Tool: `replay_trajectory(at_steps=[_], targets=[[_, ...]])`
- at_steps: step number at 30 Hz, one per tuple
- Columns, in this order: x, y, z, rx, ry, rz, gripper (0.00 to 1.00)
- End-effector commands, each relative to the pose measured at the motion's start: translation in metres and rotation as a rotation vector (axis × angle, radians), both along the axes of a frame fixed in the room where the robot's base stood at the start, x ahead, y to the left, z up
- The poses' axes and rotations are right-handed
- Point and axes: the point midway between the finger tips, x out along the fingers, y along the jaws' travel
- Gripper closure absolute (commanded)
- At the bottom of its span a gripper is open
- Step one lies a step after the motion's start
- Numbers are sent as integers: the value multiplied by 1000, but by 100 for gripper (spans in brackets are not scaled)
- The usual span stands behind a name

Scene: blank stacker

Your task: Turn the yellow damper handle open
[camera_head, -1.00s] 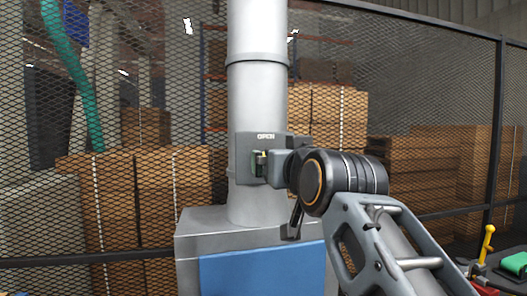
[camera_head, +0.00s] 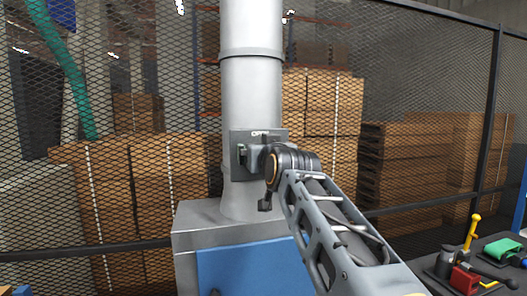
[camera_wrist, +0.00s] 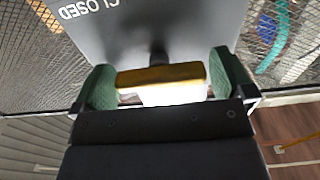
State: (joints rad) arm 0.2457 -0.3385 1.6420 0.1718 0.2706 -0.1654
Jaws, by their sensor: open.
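The yellow damper handle (camera_wrist: 162,76) lies between the two green finger pads of my gripper (camera_wrist: 163,82) in the wrist view. My gripper is open, with one pad close to each end of the handle; whether they touch is unclear. The handle's dark stem runs to a grey plate (camera_wrist: 150,22) marked CLOSED, upside down in this view. In the head view the plate (camera_head: 238,136) sits on the round duct (camera_head: 250,95), its upper label partly covered. My gripper (camera_head: 243,154) is at the plate there, and my arm hides most of the handle.
The duct stands on a grey box with a blue front (camera_head: 245,270). A mesh fence (camera_head: 420,90) runs behind, with stacked cartons beyond it. At the lower right, a bench carries a yellow lever (camera_head: 472,232), a red block (camera_head: 464,281) and a green item (camera_head: 502,247).

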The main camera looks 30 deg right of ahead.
Motion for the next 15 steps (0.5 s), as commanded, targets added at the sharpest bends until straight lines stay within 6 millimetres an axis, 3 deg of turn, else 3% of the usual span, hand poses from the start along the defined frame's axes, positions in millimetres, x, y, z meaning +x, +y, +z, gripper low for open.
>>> replay_trajectory(at_steps=[3, 15], targets=[[0, 0, 0, 0, 0, 0, 0], [0, 0, 0, 0, 0, 0, 38]])
